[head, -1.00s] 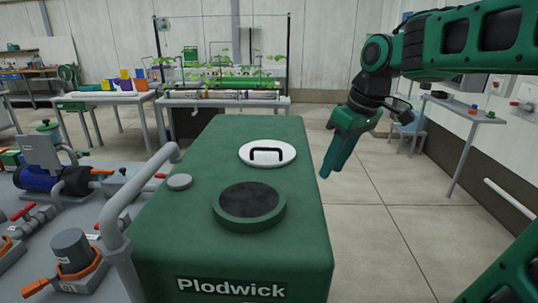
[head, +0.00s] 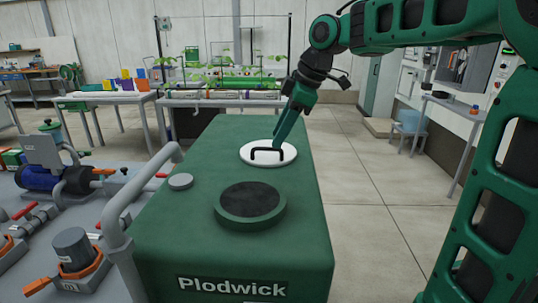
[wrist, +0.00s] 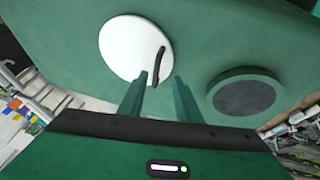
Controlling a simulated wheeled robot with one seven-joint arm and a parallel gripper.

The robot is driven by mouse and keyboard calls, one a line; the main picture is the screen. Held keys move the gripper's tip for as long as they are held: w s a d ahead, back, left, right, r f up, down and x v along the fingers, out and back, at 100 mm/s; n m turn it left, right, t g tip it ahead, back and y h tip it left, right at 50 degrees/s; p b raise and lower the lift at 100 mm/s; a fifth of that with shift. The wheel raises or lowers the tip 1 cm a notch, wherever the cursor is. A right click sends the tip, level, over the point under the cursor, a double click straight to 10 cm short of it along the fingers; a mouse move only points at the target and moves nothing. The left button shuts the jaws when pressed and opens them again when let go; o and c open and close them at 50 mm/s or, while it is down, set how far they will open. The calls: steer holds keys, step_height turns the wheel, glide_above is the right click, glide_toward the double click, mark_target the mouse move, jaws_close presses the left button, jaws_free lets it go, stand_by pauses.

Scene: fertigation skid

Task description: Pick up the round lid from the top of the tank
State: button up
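The round white lid (head: 256,160) with a black bar handle (head: 268,150) lies on top of the green tank (head: 200,235). My gripper (head: 279,140) is just above the lid's far side, close to the handle. In the wrist view the white lid (wrist: 122,52) and its black handle (wrist: 159,66) are ahead of the fingers.
A round dark-topped green port (head: 250,205) sits nearer on the tank top; it also shows in the wrist view (wrist: 245,95). A grey pipe (head: 125,215) rises at the tank's left edge beside a small grey cap (head: 181,181). Open floor lies to the right.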

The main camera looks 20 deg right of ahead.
mark_target(274, 149)
steer(key=x, duration=0.5)
steer(key=shift+w+d, duration=0.1)
steer(key=shift+w, duration=0.15)
steer(key=shift+c, duration=0.7)
steer(key=shift+r, duration=0.1)
jaws_close()
